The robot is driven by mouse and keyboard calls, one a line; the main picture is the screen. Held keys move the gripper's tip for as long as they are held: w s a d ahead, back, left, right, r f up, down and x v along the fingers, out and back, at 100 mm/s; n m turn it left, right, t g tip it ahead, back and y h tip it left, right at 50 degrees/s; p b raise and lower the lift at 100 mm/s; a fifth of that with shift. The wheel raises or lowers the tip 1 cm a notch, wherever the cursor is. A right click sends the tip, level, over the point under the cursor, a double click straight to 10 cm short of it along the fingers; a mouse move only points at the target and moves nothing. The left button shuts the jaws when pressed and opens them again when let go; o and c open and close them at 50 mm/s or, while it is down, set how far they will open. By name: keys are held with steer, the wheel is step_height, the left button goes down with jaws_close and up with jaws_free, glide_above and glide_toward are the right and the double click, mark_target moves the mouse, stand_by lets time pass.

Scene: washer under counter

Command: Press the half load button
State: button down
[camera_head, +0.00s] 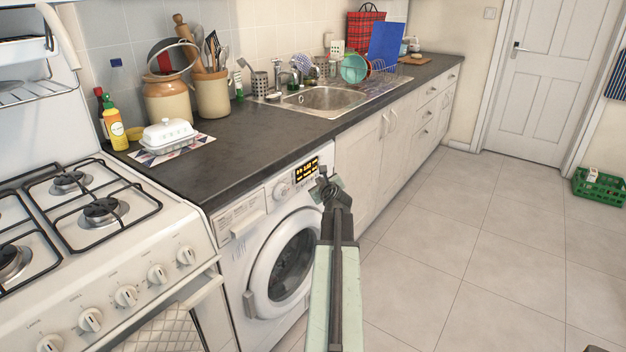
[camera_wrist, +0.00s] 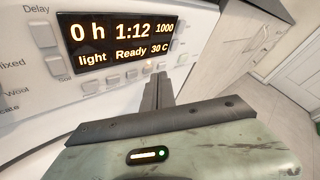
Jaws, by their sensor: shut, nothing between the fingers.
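The white washing machine (camera_head: 268,250) stands under the counter, its round door shut. Its lit display (camera_wrist: 118,42) reads "0 h 1:12 1000" and "light Ready 30 C". A row of small white buttons (camera_wrist: 115,79) runs below the display in the wrist view. The button labels there are too small or hidden, so I cannot tell which is half load. My gripper (camera_head: 326,183) is at the panel's right side, shut and empty. In the wrist view its fingers (camera_wrist: 158,90) point at the row's right part, close to the panel; contact is unclear.
A white stove (camera_head: 110,260) stands left of the washer. The dark counter (camera_head: 235,160) overhangs the panel. White cupboards (camera_head: 375,160) continue to the right. The tiled floor (camera_head: 480,250) is clear, with a green crate (camera_head: 599,187) far right.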

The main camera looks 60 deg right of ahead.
steer(key=shift+s, duration=0.25)
steer(key=shift+s, duration=0.1)
steer(key=s, duration=0.6)
stand_by(0.6)
